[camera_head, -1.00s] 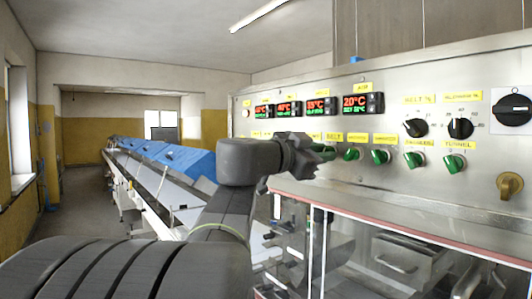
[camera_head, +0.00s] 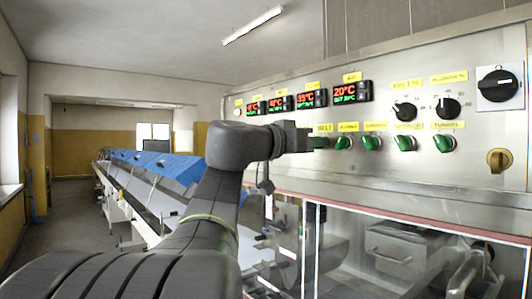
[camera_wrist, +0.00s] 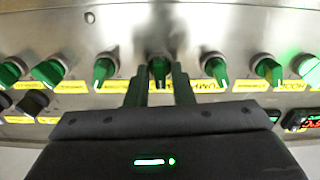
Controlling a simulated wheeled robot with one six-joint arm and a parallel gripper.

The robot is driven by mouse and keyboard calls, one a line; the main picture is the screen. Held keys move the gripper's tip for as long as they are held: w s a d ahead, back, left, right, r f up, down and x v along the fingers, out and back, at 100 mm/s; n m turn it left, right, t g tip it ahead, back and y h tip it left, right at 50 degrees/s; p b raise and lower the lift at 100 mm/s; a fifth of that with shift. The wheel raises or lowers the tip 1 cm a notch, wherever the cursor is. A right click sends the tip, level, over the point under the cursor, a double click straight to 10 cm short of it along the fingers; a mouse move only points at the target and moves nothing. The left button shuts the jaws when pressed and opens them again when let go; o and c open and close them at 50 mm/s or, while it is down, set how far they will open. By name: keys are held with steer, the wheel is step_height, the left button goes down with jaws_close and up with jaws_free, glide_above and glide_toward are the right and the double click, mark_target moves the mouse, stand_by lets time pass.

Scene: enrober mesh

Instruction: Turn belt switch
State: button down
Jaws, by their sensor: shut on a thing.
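The belt switch is a green knob (camera_head: 319,142) under the yellow BELT label (camera_head: 323,128) on the steel panel. In the head view my gripper (camera_head: 309,140) reaches it from the left and partly hides it. In the wrist view, which is upside down, a green knob (camera_wrist: 159,68) stands between my two dark fingers, and my gripper (camera_wrist: 160,82) is shut on it. The knob's exact angle is hard to tell.
More green knobs (camera_head: 374,144) stand close by in the same row. Black dials (camera_head: 404,111) and red-green displays (camera_head: 344,92) sit above them. A glass-fronted cabinet with a red edge (camera_head: 410,218) lies below. A blue-covered conveyor (camera_head: 160,166) runs away at left.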

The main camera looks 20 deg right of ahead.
steer(key=n, duration=0.5)
steer(key=shift+b, duration=0.4)
stand_by(0.3)
steer(key=c, duration=1.5)
jaws_free()
steer(key=shift+a, duration=0.15)
steer(key=b+v, duration=0.2)
steer(key=v, duration=1.1)
steer(key=shift+a+b, duration=0.25)
steer(key=shift+b, duration=0.1)
steer(key=p+x, duration=0.2)
steer(key=x, duration=1.1)
steer(key=shift+d+p, duration=0.35)
steer(key=shift+d, duration=0.05)
